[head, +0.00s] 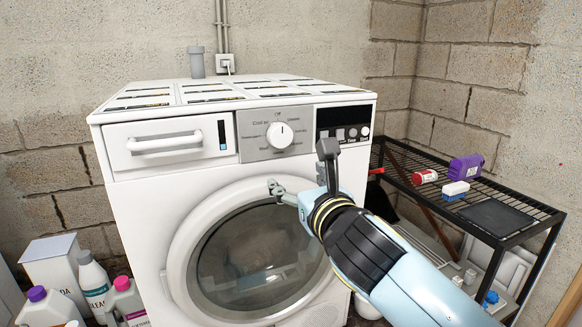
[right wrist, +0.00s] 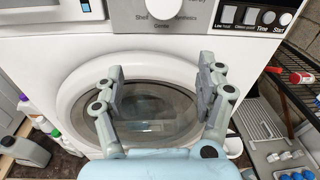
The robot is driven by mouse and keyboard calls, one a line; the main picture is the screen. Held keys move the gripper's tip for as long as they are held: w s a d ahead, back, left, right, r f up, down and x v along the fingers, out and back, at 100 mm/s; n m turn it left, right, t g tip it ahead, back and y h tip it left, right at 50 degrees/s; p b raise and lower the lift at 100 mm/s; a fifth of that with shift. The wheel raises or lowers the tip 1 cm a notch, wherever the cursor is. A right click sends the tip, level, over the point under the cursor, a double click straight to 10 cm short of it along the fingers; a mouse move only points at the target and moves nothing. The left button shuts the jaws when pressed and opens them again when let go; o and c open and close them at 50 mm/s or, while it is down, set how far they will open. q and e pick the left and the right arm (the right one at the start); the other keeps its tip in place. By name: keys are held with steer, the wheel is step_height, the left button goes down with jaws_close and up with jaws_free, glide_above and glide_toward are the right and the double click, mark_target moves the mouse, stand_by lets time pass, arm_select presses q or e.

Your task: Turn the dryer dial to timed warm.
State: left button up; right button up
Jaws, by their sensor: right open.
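The white dryer dial (head: 280,135) sits on a grey panel (head: 252,129) on the white machine (head: 140,210). A short dark mark shows near the top of its face and seems to point up, but its exact setting is hard to tell. The panel labels are too small to read surely. My right gripper (head: 300,168) is open and empty, below and slightly right of the dial, in front of the door's upper part. In the right wrist view, its spread fingers (right wrist: 161,75) frame the door, and the dial (right wrist: 163,8) is cut off at the top edge. My left gripper is not in view.
The round glass door (head: 255,255) is shut. A drawer handle (head: 165,145) juts out left of the panel, and a black button panel (head: 343,122) lies right. A black wire rack (head: 470,205) stands at right with a purple container (head: 466,168). Bottles (head: 93,283) stand at lower left.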

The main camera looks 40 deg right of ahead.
steer(key=n, duration=0.1)
glide_toward(282, 140)
steer(key=shift+t+h, duration=0.3)
steer(key=shift+t, duration=0.1)
steer(key=x, duration=0.8)
steer(key=shift+w+f, duration=0.2)
steer(key=shift+f, duration=0.1)
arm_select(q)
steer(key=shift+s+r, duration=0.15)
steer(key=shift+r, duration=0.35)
arm_select(e)
steer(key=shift+w+d, duration=0.1)
steer(key=shift+w, duration=0.3)
steer(key=shift+c, duration=0.4)
steer(key=c, duration=1.1)
arm_select(q)
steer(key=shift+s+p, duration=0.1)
steer(key=shift+p, duration=0.2)
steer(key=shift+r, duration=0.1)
